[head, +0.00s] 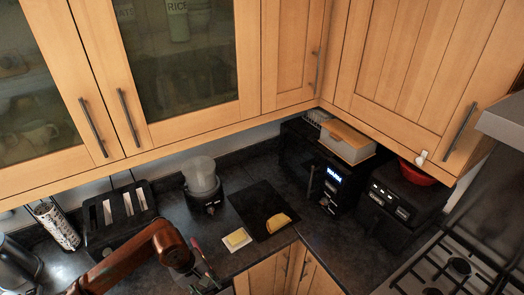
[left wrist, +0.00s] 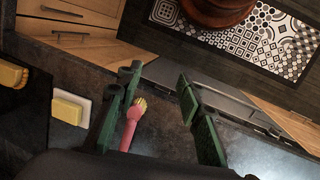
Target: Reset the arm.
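My left arm (head: 140,262) reaches in from the left over the dark counter in the head view. Its gripper (head: 203,282) is at the bottom edge, partly cut off. In the left wrist view my left gripper (left wrist: 158,80) has its two green fingers spread apart with nothing held between them. A pink brush (left wrist: 131,128) with yellow bristles shows beside the left finger, which partly hides it; I cannot tell whether they touch. My right gripper is in neither view.
A butter-like block on a white dish (head: 236,239) and a black board (head: 250,204) with a yellow food piece (head: 278,222) lie near the counter edge. A toaster (head: 118,215), blender base (head: 203,190), black oven (head: 330,185) and gas hob (head: 455,268) stand around. Wooden cabinets hang above.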

